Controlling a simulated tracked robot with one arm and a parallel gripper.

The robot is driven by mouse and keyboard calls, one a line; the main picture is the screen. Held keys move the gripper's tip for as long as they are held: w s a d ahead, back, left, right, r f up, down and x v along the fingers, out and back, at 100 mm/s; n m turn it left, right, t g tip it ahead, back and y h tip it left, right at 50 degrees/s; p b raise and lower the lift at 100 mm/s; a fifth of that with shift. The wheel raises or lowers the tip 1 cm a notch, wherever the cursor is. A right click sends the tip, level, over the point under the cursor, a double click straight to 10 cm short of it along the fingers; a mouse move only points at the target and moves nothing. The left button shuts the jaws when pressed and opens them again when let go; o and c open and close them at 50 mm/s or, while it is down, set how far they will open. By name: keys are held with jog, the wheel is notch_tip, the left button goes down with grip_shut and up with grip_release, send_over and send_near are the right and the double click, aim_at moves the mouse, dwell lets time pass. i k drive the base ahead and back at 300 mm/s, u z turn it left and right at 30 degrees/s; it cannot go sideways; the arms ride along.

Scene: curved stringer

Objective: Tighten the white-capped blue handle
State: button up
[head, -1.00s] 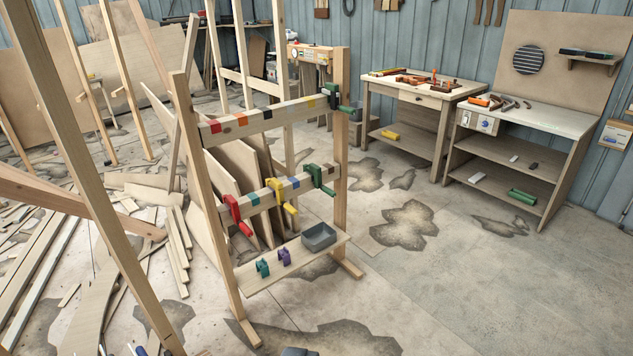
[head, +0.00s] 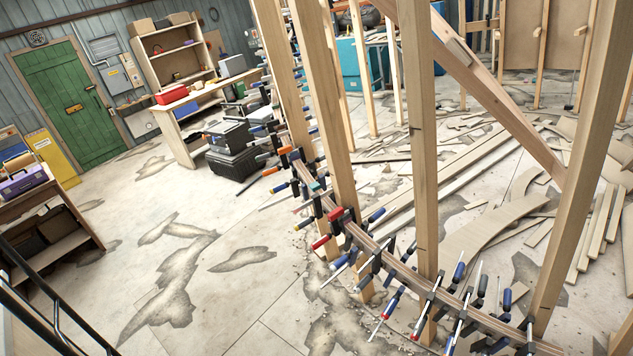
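A long curved wooden stringer (head: 400,268) runs from the centre to the lower right, between upright posts. Many bar clamps line it, with blue, red, orange and black handles. Several blue handles show, such as one near the middle (head: 376,215), one further right (head: 457,275) and one near the lower right (head: 507,301). At this size I cannot tell which blue handle has a white cap. My gripper is not in view, and I see nothing of it touching any clamp.
Wooden posts (head: 424,130) and a diagonal brace (head: 490,85) stand around the stringer. Loose planks (head: 470,180) lie on the floor behind. Open floor (head: 240,220) lies left of the stringer. A workbench (head: 190,125) and a green door (head: 70,105) are at back left.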

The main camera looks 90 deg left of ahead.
aim_at(334, 268)
jog(key=u, duration=2.35)
jog(key=k, duration=0.55)
jog(key=u, duration=0.35)
jog(key=i, duration=1.65)
jog(key=z, duration=0.3)
